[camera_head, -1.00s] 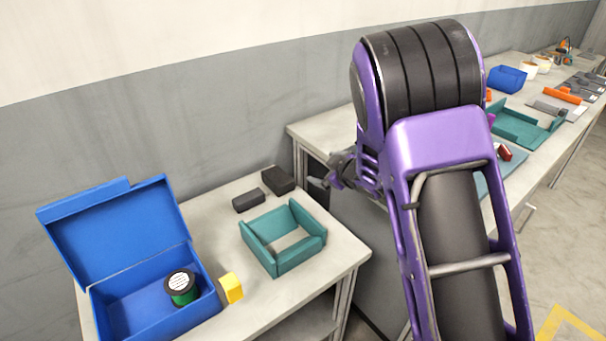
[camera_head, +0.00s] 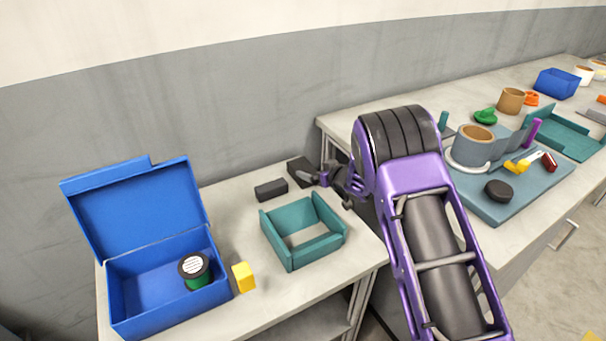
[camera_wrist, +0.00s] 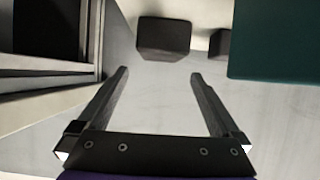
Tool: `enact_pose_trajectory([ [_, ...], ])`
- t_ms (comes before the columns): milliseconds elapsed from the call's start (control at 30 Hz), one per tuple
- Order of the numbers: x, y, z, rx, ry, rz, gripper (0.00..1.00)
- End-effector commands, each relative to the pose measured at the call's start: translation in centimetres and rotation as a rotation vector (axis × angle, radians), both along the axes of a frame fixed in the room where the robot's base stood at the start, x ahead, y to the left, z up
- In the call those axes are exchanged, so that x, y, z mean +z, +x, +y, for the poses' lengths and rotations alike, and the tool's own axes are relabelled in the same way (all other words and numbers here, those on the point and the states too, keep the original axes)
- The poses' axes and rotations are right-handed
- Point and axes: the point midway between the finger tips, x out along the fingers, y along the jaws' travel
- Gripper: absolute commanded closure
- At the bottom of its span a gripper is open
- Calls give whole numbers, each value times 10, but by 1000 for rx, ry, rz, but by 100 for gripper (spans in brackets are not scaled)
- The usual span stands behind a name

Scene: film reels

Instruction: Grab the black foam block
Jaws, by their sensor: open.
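Two black blocks lie on the near table toward the wall. The larger black block (camera_head: 300,170) is at the back, partly behind my gripper. The smaller black block (camera_head: 271,189) lies to its left. My gripper (camera_head: 325,189) is open and empty, close to the larger block on its right side. In the wrist view the larger block (camera_wrist: 163,38) sits just beyond the gap between the open fingertips (camera_wrist: 158,72), apart from them. The smaller block (camera_wrist: 220,43) shows partly, to the right. I cannot tell the foam from sight.
A teal open tray (camera_head: 327,243) stands in front of the blocks. A blue open box (camera_head: 135,259) holding a green reel (camera_head: 195,270) and a yellow block (camera_head: 243,277) are at left. The wall is close behind. A second workbench with a blue-grey fixture (camera_head: 535,195) stands right.

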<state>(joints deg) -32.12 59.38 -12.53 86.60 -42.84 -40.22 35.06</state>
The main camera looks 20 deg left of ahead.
Motion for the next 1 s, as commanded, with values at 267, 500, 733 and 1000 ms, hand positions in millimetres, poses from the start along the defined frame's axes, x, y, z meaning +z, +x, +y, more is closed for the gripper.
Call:
enact_pose_trajectory([
  [267, -11, 9, 13, 2, -2, -1, 0],
  [500, -29, 26, 34, 1, -2, -2, 0],
  [733, -33, 33, 41, 0, -1, -2, 0],
  [1000, -32, 33, 41, -1, -1, -1, 16],
])
